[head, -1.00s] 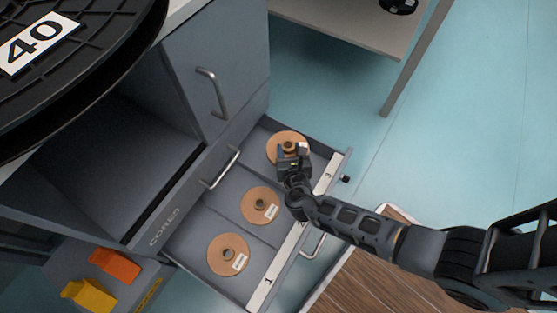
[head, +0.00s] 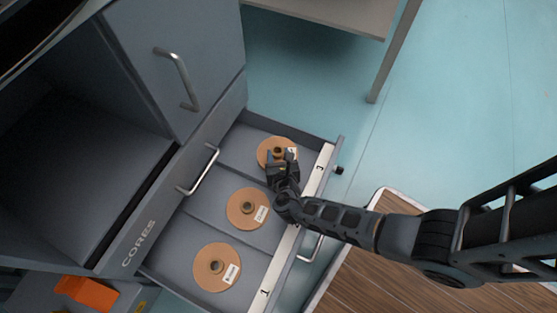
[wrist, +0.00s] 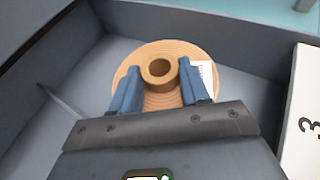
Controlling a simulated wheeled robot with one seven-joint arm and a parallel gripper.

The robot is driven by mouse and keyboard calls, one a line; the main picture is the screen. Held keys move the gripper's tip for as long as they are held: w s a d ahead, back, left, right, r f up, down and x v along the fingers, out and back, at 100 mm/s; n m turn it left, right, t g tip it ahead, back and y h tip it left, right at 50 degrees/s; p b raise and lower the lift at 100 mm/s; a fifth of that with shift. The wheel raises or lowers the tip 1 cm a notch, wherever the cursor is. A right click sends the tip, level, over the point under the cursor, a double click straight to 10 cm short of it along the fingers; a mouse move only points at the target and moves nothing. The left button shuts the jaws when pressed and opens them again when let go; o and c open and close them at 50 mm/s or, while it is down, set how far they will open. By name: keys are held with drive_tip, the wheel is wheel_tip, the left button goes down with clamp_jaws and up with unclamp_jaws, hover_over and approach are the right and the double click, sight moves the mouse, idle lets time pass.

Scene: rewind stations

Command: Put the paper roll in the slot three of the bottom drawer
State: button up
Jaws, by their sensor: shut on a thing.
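The bottom drawer (head: 285,245) stands pulled out, with numbers along its front strip. The paper roll (head: 266,152) is a flat tan disc with a raised hollow core and a white label, in the far compartment by the number 3. My gripper (head: 282,160) is over it. In the wrist view, my gripper's blue fingers (wrist: 160,92) are on either side of the core of the paper roll (wrist: 160,82), shut on it. The roll looks flat and within the slot walls. Whether it rests fully on the drawer floor is hard to tell.
Two similar rolls lie in the other compartments, a middle one (head: 240,209) and a near one (head: 210,273) by number 1. An orange block (head: 87,292) is at lower left. A cabinet door handle (head: 178,78) sticks out above.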

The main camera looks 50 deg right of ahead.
sight(279, 160)
drive_tip(key=shift+f, duration=0.9)
drive_tip(key=shift+f, duration=0.6)
drive_tip(key=o, duration=1.2)
drive_tip(key=shift+r, duration=0.6)
drive_tip(key=shift+p+v, duration=2.7)
drive_tip(key=shift+v, duration=3.35)
